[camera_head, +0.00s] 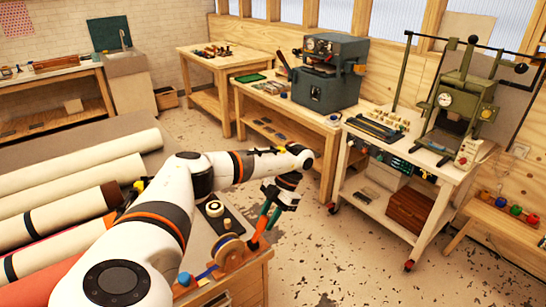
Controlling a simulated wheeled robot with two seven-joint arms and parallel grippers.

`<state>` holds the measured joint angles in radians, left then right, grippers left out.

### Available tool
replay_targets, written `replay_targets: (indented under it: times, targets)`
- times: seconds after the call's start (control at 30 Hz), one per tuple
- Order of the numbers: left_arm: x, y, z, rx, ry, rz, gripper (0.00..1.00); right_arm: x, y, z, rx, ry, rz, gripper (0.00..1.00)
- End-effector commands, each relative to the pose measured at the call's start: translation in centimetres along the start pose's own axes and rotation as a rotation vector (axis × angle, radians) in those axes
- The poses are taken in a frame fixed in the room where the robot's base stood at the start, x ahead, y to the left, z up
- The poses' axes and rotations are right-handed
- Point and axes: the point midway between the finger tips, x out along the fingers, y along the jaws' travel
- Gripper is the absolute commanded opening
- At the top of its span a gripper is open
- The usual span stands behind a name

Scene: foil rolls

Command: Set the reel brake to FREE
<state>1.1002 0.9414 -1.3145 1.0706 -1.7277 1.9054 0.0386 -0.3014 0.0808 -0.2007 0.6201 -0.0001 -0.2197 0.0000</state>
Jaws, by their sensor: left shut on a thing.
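My left arm reaches in from the lower left over the bench corner. My left gripper (268,213) points down and is shut at the top of an upright orange reel brake lever (260,230). The fingers partly hide the lever's top. The lever stands at the right end of an orange-brown reel stand, beside a pale round foil reel (230,254) with a blue rim. The brake's markings are too small to read, so its setting cannot be told. My right gripper is not in view.
Long rolls (62,196) lie at the left. Behind the reel on the bench is a dark plate with a round knob-like piece (220,224). A green press (460,105) stands on a white wheeled cart at the right. Open floor (340,250) lies right of the bench.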

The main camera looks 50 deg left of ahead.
Motion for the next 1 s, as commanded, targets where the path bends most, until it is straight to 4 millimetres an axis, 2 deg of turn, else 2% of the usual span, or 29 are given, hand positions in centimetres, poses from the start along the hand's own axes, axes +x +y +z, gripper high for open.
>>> replay_targets:
  times: [0.37,0.4,0.5,0.83,1.0]
  targets:
    - [0.1,0.1,0.0,0.000,-0.002,-0.001,0.00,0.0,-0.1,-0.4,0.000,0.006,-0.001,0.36]
    - [0.1,0.1,0.0,0.000,-0.002,-0.001,0.35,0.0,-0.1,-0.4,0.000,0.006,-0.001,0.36]
    - [0.1,0.1,0.0,0.000,-0.003,-0.001,0.51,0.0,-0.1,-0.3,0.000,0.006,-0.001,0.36]
    - [-0.1,0.1,-0.1,0.000,-0.002,0.000,0.51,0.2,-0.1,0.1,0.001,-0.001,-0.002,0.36]
    - [-2.1,0.1,-0.3,0.001,0.001,0.000,0.51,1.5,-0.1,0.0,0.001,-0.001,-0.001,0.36]
